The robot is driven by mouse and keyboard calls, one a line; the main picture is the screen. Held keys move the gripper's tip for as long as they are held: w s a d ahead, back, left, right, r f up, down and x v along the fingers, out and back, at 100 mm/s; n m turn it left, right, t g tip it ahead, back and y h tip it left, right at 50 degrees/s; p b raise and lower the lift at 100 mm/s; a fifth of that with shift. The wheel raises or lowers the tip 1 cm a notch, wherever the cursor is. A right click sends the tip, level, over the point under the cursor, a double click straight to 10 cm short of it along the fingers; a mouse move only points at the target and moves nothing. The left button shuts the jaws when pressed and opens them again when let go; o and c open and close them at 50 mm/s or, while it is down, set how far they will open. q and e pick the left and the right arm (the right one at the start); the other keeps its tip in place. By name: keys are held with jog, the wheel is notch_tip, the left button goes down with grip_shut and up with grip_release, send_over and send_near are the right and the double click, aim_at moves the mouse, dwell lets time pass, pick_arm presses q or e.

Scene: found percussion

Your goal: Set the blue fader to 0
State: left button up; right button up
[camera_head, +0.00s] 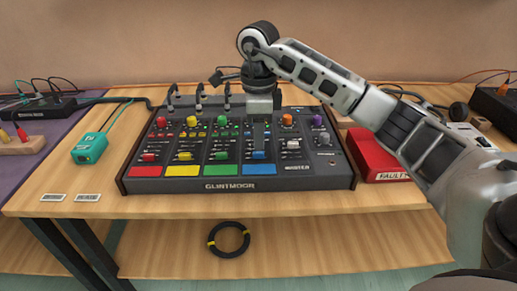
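The mixer (217,187) is a black console marked GLINTMOOR on the wooden table, with red, yellow, green and blue channels and a master section. The blue fader's cap (257,155) is in the fourth channel, low in its slot, just above the blue pad (259,170). My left gripper is not in view.
A red box (375,160) labelled FAULTY stands right of the mixer under my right arm. A teal box (90,148) with a cable and two small labels lie to the left. Cables and plugs stand behind the mixer. A black cable coil (229,239) lies on the lower shelf.

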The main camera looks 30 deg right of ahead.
aim_at(258, 152)
jog(key=shift+f, duration=2)
